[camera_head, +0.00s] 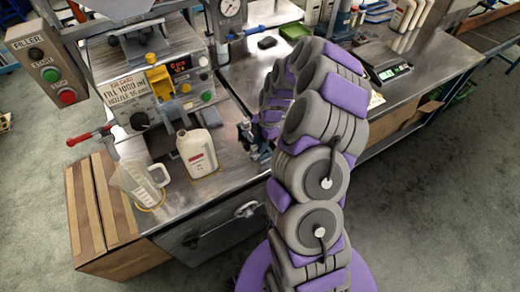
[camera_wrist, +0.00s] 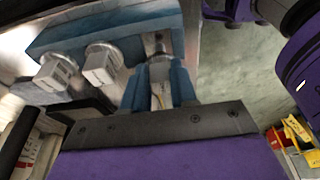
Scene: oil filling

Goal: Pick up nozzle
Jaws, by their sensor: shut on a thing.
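In the wrist view my gripper (camera_wrist: 159,80) is shut on a grey metal nozzle (camera_wrist: 160,68), with one blue finger on each side of it. The nozzle's far end lies at the blue holder block (camera_wrist: 75,35); I cannot tell whether it is seated there or clear of it. Two more grey nozzles, a left one (camera_wrist: 57,73) and a middle one (camera_wrist: 101,64), stand in the block to the left. In the head view my gripper (camera_head: 254,138) is at the bench, right of the white bottle, partly hidden by my arm; the held nozzle is too small to make out there.
The filling machine (camera_head: 150,85) stands at the back left of the steel bench. A white bottle (camera_head: 197,153) and a clear jug (camera_head: 138,184) stand before it. A red-handled lever (camera_head: 90,135) sticks out left. A scale (camera_head: 388,72) sits at the right.

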